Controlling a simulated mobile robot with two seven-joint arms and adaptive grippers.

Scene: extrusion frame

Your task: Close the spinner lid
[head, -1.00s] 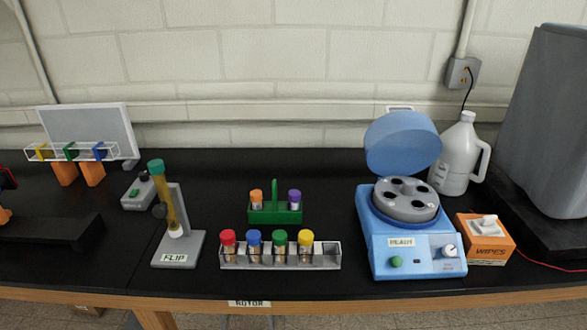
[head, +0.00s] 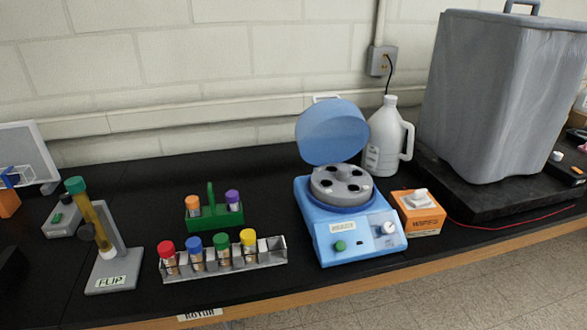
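The spinner (head: 345,235) is a light blue machine with a label, a green button and a white knob on its front. Its round blue lid (head: 331,131) stands open, tilted up at the back. The grey rotor (head: 342,186) inside is exposed, and its dark holes look empty. Neither of my grippers shows in the head view.
A white jug (head: 384,140) stands behind the spinner at right, and a wipes box (head: 418,213) sits close to its right side. A grey tube rack (head: 236,261), a green carrier (head: 212,218) and the flip stand (head: 118,268) are to the left. A large grey bin (head: 495,95) stands far right.

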